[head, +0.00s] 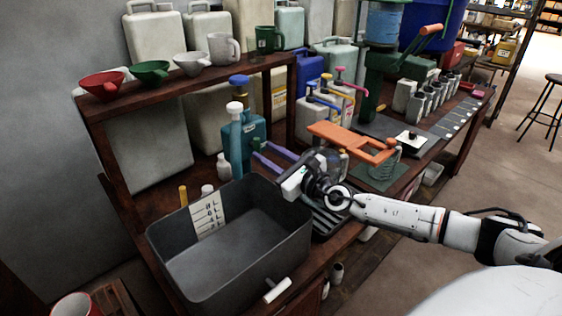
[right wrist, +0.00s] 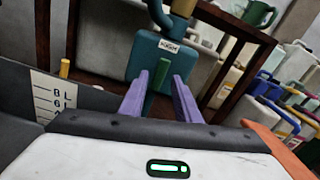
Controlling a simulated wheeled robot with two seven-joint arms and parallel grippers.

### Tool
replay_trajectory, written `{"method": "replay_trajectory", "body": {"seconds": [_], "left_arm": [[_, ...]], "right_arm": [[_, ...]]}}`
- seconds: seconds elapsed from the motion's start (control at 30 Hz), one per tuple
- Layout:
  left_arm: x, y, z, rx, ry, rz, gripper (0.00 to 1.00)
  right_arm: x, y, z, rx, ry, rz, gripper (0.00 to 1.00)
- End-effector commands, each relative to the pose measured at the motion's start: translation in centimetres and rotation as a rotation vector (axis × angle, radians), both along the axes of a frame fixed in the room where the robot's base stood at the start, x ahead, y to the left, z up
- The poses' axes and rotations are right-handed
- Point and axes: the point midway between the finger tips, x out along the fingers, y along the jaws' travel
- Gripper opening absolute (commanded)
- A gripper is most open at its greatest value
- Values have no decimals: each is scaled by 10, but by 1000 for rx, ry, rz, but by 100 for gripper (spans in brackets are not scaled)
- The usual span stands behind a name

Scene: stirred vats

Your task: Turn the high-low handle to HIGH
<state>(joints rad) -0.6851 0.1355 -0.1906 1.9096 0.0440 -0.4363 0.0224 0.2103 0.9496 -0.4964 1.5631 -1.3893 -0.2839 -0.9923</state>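A teal container (head: 248,132) stands on the bench behind the grey tub. In the right wrist view the container (right wrist: 150,56) bears a small white label (right wrist: 169,46) that seems to read HIGH. A green upright piece (right wrist: 160,75) shows on its front; I cannot tell whether it is the high-low handle. My right gripper (head: 259,150) reaches toward the container's front. In the right wrist view its purple fingers (right wrist: 160,75) are apart, on either side of the green piece, with no grip visible. Contact is unclear. My left gripper is out of view.
An open grey tub (head: 172,250) with a litre scale stands below and left of my right gripper. An orange part (head: 350,141) lies close to my right wrist. A wooden shelf (head: 165,88) with funnels and mugs runs above. Blue, white and yellow jugs crowd the right side.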

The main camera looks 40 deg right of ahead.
Motion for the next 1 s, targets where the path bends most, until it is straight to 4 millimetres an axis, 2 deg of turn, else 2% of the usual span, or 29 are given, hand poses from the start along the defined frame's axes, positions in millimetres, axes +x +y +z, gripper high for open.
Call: {"method": "replay_trajectory", "body": {"seconds": [0.03, 0.2, 0.4, 0.6, 1.0], "left_arm": [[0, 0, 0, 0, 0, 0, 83], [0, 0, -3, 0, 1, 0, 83], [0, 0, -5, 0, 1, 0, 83], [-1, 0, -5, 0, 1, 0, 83], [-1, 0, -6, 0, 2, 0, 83]], "right_arm": [[-11, -1, -2, -3, 4, 2, 30], [-40, -3, -2, -4, 3, 2, 30], [-60, -5, -1, -4, 2, 0, 30], [-67, -5, 0, -2, 0, 0, 30], [-67, -5, 0, -2, 0, 0, 30]]}}
